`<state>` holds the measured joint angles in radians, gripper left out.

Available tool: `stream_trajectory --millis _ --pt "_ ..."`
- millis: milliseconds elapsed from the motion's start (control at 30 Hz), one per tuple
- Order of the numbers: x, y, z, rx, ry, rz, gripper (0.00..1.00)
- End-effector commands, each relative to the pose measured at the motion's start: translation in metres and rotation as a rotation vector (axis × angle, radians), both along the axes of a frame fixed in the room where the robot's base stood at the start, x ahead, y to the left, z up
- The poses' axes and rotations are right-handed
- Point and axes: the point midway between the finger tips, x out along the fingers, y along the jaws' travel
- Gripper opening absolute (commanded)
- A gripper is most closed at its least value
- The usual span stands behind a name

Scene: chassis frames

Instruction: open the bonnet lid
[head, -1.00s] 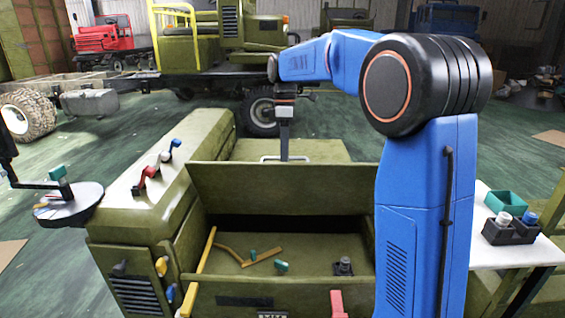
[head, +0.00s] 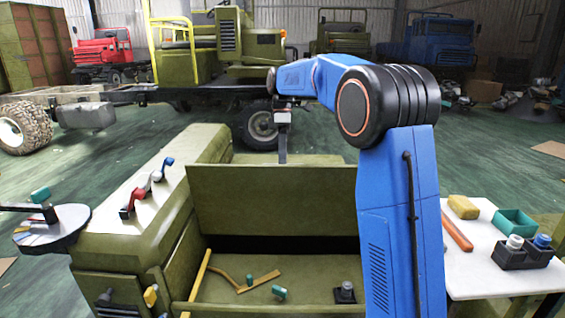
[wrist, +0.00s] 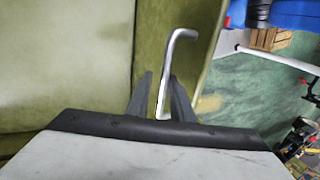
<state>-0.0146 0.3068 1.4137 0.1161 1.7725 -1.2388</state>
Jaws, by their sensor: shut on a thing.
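The olive bonnet lid (head: 272,201) stands raised at a steep angle over the open bay (head: 225,272) in the head view, with a dark gap under its lower edge. My gripper (head: 283,157) reaches down behind the lid's top edge, so its fingertips are hidden there. In the wrist view my gripper (wrist: 160,84) is shut on the bent silver handle (wrist: 166,62), which sits between the two dark fingers. The olive lid surface (wrist: 105,50) lies beside the handle.
Ochre strips, a teal piece (head: 279,292) and a black part (head: 345,293) lie in the bay. A round side table (head: 70,222) stands at left. A white table (head: 470,275) holds a teal tray (head: 514,222) and a dark holder (head: 524,255) at right. Green floor is open behind.

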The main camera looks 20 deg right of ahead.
Motion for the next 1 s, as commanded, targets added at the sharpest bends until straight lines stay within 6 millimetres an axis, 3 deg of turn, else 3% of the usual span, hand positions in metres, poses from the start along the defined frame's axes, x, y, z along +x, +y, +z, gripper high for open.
stream_trajectory --millis 200,233,1000 --pt "0.0061 -0.0033 0.0010 -0.005 -0.020 -0.004 0.00" --pt "0.0061 -0.0033 0.0009 -0.004 -0.020 -0.004 0.29" --pt "0.0029 -0.0012 0.0006 -0.001 -0.012 -0.002 0.29"
